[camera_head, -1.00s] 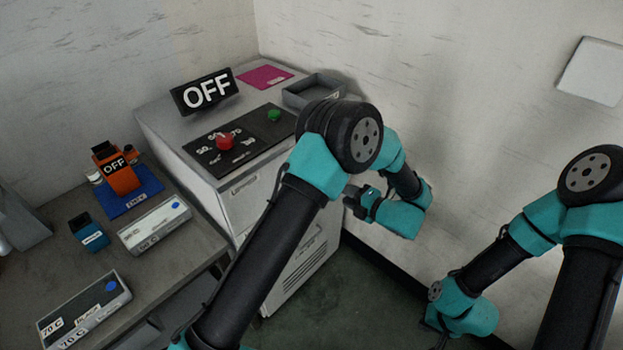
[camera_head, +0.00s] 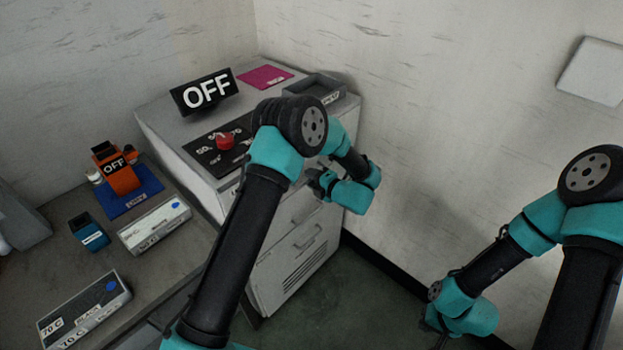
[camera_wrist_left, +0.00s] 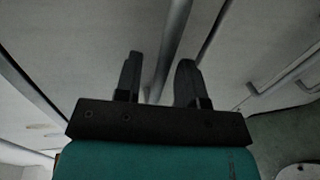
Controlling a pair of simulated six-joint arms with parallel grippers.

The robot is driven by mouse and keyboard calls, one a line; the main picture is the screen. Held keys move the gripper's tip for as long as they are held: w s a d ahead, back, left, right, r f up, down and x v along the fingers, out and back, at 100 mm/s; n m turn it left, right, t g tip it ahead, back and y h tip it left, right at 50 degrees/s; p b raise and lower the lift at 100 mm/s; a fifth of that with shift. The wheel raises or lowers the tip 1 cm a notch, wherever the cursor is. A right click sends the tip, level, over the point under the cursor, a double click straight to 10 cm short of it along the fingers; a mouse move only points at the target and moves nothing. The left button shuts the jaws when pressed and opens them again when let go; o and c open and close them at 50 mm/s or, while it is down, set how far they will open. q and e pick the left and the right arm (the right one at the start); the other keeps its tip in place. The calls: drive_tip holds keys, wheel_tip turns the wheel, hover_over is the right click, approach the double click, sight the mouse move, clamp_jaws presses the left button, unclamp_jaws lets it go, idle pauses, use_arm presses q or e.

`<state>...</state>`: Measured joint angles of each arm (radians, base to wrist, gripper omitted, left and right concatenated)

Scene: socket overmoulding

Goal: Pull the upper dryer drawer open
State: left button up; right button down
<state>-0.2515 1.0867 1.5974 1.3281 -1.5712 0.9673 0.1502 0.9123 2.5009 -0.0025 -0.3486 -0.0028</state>
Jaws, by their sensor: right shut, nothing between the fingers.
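The dryer (camera_head: 172,124) is a white cabinet. Its upper drawer front is mostly hidden behind my left arm in the head view. A lower front with a bar handle (camera_head: 312,240) shows below. My left gripper (camera_head: 318,183) is close to the upper part of the dryer front. In the left wrist view its two fingers (camera_wrist_left: 158,82) are apart, pointing at the white front. A grey bar or edge (camera_wrist_left: 176,40) runs between them in the picture; contact cannot be told. My right gripper (camera_head: 440,341) is at the bottom edge, partly cut off, shut and away from the dryer.
On the dryer top are an OFF sign (camera_head: 206,93), a red button (camera_head: 225,141), a pink sheet (camera_head: 265,77) and a grey tray (camera_head: 316,88). A bench (camera_head: 165,253) with several boxes stands left. The wall is close on the right.

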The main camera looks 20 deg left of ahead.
use_arm(q)
drive_tip(key=shift+w+a, duration=0.1)
drive_tip(key=shift+a, duration=0.1)
clamp_jaws()
idle(0.5)
